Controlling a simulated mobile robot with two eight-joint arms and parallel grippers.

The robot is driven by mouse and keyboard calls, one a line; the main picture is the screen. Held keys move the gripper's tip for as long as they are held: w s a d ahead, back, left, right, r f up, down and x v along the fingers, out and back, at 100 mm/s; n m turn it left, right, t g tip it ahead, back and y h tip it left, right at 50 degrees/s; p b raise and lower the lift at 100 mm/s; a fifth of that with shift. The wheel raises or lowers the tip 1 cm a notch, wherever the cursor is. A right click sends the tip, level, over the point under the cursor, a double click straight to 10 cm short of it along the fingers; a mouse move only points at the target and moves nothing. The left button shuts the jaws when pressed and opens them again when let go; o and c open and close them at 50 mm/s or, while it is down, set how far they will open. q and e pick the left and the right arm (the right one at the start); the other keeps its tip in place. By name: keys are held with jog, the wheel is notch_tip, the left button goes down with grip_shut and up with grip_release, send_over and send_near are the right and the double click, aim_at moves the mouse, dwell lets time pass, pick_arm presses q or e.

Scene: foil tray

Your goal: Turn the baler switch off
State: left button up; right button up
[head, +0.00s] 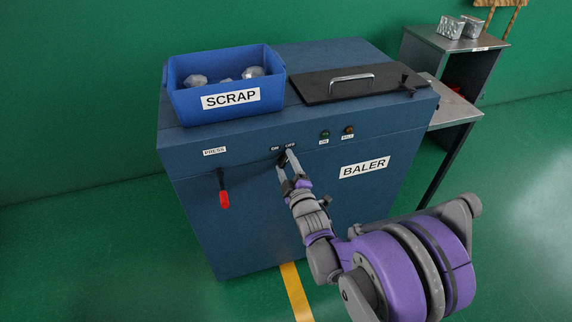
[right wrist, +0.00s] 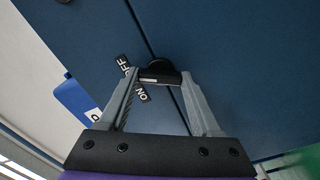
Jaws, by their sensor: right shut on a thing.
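The baler switch is a black knob (right wrist: 158,68) on the upper front of the blue baler (head: 300,215). A pale mark shows on its handle. ON and OFF labels sit beside it; I cannot tell which one the knob points at. My right gripper (head: 288,156) is at the switch, and the right wrist view shows its two grey fingers (right wrist: 160,80) closed on the knob's handle from both sides. In the head view the fingers hide most of the knob. My left gripper is not in view.
A blue SCRAP bin (head: 185,103) with crumpled foil stands on the baler, beside a dark lid (head: 320,94) with a handle. A red-gripped press lever (head: 224,198) hangs left of the switch. Two indicator lamps (head: 325,134) are to its right. A grey shelf (head: 455,42) stands at right.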

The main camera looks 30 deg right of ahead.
jog(key=o, duration=1.4)
jog(key=shift+s, duration=0.1)
jog(key=v, duration=1)
jog(key=shift+s+a, duration=0.15)
jog(key=shift+s, duration=0.1)
jog(key=shift+a, duration=0.1)
